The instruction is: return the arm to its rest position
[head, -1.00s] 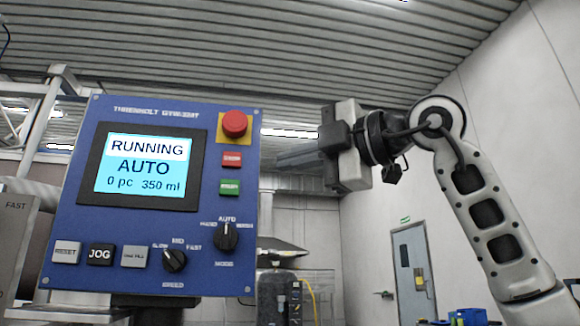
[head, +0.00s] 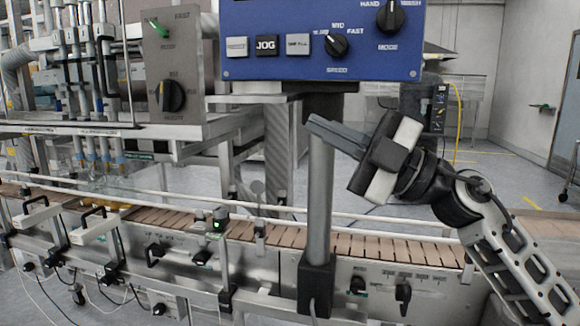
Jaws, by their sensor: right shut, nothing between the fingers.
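My right gripper (head: 312,127) is in the head view, right of centre, with its arm coming in from the lower right. Its fingers point left and slightly up, are closed together and hold nothing. Its fingertips appear in front of the grey post below the blue control panel (head: 290,70); I cannot tell the exact gap. Only the lower part of the panel shows, with the JOG button (head: 266,45), the speed knob (head: 337,45) and the mode knob (head: 390,16). My left gripper is not in view.
The grey post (head: 319,200) stands on the filler frame. A conveyor (head: 400,249) with brown slats runs across, with rails and knobs along its front. Filling nozzles (head: 92,165) and a grey side panel (head: 174,80) are at left. Open floor (head: 500,180) lies at right.

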